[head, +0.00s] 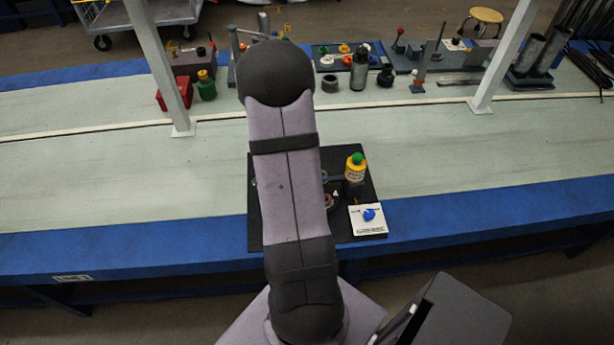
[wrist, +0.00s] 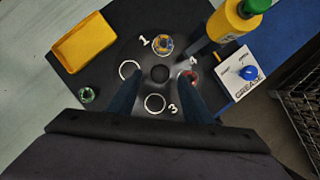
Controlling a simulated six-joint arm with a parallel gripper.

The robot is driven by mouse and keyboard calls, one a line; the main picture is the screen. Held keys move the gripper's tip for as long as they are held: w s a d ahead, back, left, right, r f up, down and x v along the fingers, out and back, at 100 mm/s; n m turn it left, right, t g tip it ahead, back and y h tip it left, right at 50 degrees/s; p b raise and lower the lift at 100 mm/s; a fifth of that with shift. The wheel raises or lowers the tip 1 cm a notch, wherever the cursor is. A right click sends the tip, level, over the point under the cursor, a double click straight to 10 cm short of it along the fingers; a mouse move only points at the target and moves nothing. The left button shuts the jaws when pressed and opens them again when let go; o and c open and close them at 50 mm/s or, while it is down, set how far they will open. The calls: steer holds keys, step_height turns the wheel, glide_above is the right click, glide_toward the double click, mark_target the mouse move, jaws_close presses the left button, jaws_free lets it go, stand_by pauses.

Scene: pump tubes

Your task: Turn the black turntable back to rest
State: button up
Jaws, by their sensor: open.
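The black turntable (wrist: 150,54) sits on a black board in the wrist view, with a dark round hub (wrist: 159,74) at its middle. Numbers 1, 3 and 4 show by its ring-shaped seats; no 2 is readable. Seat 1 (wrist: 162,44) holds a small gold-and-blue part. The seat near 4 (wrist: 192,78) holds something reddish, partly covered by a finger. The left seat (wrist: 129,69) and seat 3 (wrist: 154,103) look empty. My gripper (wrist: 159,77) is open above the turntable, fingers either side of the hub. Contact cannot be told. My arm hides most of the turntable in the head view.
A yellow bottle with a green cap (head: 355,169) stands at the board's right, near a white grease card with a blue knob (head: 369,215). A yellow tray (wrist: 84,43) and a small green ring (wrist: 87,95) are at the left. White posts (head: 160,65) rise from the bench.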

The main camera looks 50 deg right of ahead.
steer(key=p+v, duration=0.1)
steer(key=v, duration=0.3)
stand_by(0.5)
steer(key=s+a+m+g+y, duration=0.35)
steer(key=s+a+m, duration=0.7)
steer(key=m, duration=0.95)
steer(key=w+a+r+n+t+y+p, duration=0.1)
steer(key=w+a+r+t+p, duration=0.15)
steer(key=a+r, duration=0.6)
steer(key=w+a+r+n+t+p, duration=0.1)
steer(key=w+a+r+p, duration=0.4)
steer(key=a, duration=0.7)
step_height(320, 180, down, 54)
steer(key=s+b, duration=0.1)
steer(key=b, duration=5.5)
steer(key=shift+s, duration=0.3)
